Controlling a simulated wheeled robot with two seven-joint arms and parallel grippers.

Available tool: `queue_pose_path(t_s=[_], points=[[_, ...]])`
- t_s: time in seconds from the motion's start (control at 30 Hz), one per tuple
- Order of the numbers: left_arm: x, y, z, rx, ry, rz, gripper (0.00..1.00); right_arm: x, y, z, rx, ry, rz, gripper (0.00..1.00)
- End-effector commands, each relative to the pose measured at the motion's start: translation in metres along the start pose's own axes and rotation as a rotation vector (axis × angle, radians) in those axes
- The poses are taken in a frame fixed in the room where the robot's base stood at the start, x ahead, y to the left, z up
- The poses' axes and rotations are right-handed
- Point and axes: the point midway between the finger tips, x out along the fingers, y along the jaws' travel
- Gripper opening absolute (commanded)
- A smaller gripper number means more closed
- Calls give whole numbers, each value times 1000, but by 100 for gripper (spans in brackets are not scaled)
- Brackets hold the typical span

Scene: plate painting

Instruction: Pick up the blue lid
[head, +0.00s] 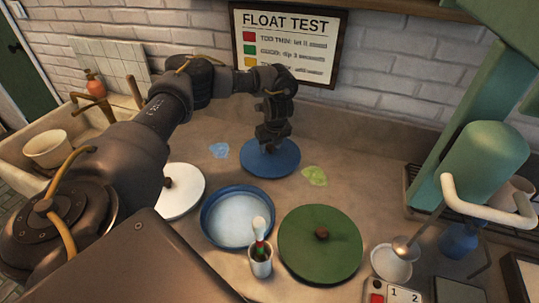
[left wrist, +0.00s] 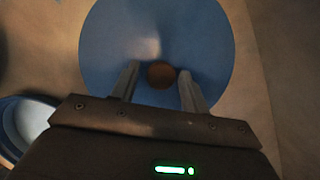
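The blue lid (head: 284,160) is a round disc lying flat on the counter behind the blue-rimmed dish. My left gripper (head: 268,142) is above it, pointing down. In the left wrist view the blue lid (left wrist: 200,35) fills the upper middle. Its brown knob (left wrist: 161,75) sits between the two fingers of my left gripper (left wrist: 160,82). The fingers are apart, with gaps visible on both sides of the knob. In the head view the gripper hides the knob. My right gripper does not show.
A blue-rimmed dish (head: 208,224) with pale liquid stands in front of the lid. A green lid (head: 340,255) and a white lid (head: 185,200) lie nearby. A small cup (head: 261,266) holds a spoon-like tool. Blue (head: 219,151) and green (head: 314,176) splotches mark the counter.

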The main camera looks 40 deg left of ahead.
Motion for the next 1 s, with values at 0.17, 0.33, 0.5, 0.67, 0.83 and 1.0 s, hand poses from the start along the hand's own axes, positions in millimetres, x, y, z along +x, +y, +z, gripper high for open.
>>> queue_pose_path(t_s=[0.17, 0.33, 0.5, 0.67, 0.83, 1.0], points=[[0, 0, 0, 0, 0, 0, 21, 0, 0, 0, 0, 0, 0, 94], [0, 0, 0, 0, 0, 0, 0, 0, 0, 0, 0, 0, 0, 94], [-1, 0, 0, -1, 0, -1, 0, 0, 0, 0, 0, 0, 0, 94], [-1, 0, 0, -1, 0, -1, 0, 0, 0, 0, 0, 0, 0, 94], [-8, -1, 2, -1, 0, -4, 0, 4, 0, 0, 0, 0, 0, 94], [-29, -2, 9, -1, -2, -7, 0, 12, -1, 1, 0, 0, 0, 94]])
